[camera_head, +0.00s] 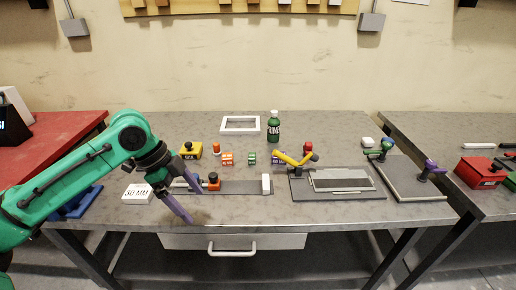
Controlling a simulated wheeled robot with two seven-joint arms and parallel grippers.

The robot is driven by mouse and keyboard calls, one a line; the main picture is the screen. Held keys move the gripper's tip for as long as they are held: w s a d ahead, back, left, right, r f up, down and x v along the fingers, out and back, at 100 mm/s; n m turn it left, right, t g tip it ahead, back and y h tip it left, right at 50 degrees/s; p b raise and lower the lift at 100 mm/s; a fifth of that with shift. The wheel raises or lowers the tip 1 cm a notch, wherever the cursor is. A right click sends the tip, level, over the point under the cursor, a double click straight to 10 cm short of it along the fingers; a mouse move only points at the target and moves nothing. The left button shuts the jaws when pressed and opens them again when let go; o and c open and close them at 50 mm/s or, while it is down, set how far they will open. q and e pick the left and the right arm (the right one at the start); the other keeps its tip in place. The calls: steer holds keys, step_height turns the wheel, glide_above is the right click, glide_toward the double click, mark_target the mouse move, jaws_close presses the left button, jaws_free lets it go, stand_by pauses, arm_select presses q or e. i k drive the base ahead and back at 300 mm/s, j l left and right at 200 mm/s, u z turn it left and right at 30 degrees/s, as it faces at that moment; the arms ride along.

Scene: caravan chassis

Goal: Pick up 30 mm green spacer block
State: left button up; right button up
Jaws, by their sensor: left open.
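A small green block (252,158) with pale markings, apparently the green spacer block, stands on the grey workbench (340,128) near its middle. An orange block (227,158) with similar markings stands just left of it. My left gripper (194,203) is open, with its purple fingers spread above the front left part of the bench. It is left of and nearer than the green block, well apart from it. I cannot see anything between the fingers. My right gripper is not in view.
A white 30 MM sign (137,194) is left of my gripper. A fixture with a yellow handle (293,159) is on the right. The front middle edge is clear.

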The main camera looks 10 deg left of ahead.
mark_target(252, 159)
steer(key=i, duration=1.2)
